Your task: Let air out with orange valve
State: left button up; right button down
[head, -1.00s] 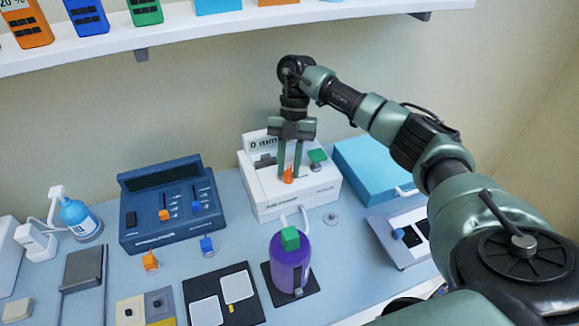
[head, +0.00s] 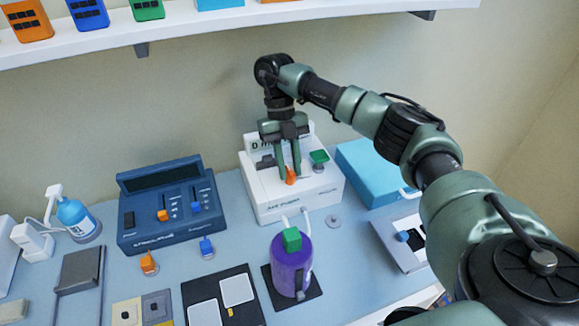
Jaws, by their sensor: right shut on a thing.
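The orange valve (head: 291,176) stands on top of the white air pump box (head: 290,205), left of a green knob (head: 319,157). My right gripper (head: 289,174) reaches down from above and is shut on the orange valve, its fingers hiding part of it. The pump's upright display panel (head: 258,144) is partly hidden behind the gripper. A purple cuff or cylinder (head: 291,265) with a green block on top stands in front of the pump, and pale tubes link the two. My left gripper is not in view.
A dark blue control unit (head: 170,205) with sliders stands left of the pump. A light blue box (head: 365,170) lies to its right. A blue bottle (head: 75,215) and flat pads fill the left and front. A shelf (head: 230,38) runs above.

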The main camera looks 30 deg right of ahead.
dwell(0.3)
jog(key=c, duration=1.5)
grip_release()
jog(key=v, duration=0.8)
jog(key=shift+f, duration=0.15)
